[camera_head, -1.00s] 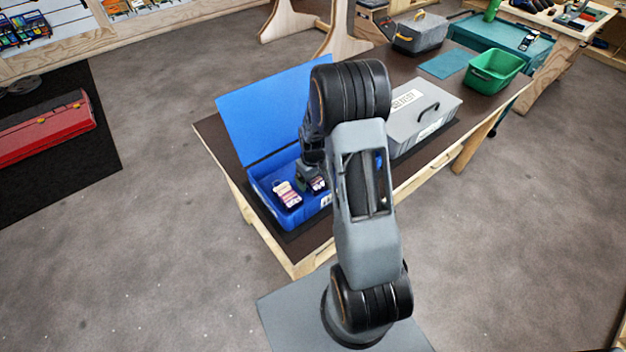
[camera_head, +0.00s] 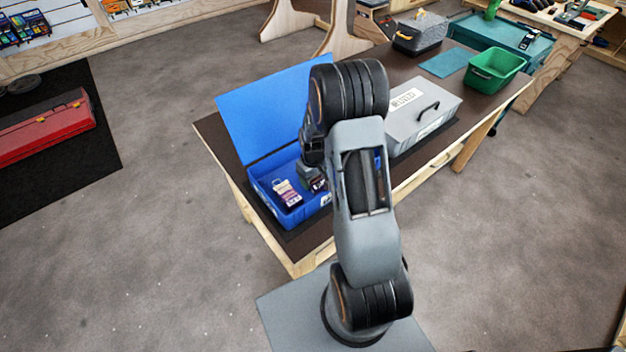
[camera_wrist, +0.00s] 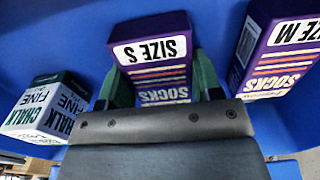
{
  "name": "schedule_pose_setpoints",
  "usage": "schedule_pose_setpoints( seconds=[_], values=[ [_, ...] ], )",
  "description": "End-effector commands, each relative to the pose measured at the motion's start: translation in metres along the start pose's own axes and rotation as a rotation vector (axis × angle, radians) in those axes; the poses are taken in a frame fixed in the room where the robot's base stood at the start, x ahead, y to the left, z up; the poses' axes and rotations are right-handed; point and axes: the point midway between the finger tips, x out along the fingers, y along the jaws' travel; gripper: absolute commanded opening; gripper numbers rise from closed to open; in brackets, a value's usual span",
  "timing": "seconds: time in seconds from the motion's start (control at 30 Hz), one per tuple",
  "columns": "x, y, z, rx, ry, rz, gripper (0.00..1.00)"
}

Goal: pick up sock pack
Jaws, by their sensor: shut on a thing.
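A purple sock pack marked SIZE S (camera_wrist: 160,60) is between the green fingers of my gripper (camera_wrist: 157,88) in the wrist view. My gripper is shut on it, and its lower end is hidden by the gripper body. A second purple sock pack, marked SIZE M (camera_wrist: 280,55), lies to the right, apart from the fingers. In the head view my gripper (camera_head: 313,180) is inside the open blue box (camera_head: 262,205), beside a purple and white pack (camera_head: 286,193). My arm hides part of the box there.
A chalk box (camera_wrist: 42,108) lies left of my gripper in the wrist view. The blue lid (camera_head: 272,105) stands open behind the box. A grey case (camera_head: 425,112) and a green bin (camera_head: 494,70) are on the same table (camera_head: 218,138), to the right.

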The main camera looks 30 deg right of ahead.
Motion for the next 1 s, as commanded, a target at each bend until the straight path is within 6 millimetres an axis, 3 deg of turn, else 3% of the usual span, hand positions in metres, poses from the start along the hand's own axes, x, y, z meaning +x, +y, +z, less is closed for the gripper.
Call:
schedule_pose_setpoints(
  seconds=[0.33, 0.5, 0.8, 1.0],
  values=[
    [-0.008, 0.0, -0.001, 0.0, 0.003, 0.001, 0.35],
    [-0.033, 0.001, -0.001, 0.0, 0.007, 0.003, 0.35],
    [-0.086, -0.008, 0.045, 0.001, 0.005, 0.002, 0.35],
    [-0.103, -0.014, 0.079, 0.002, 0.003, 0.002, 0.35]
  ],
)
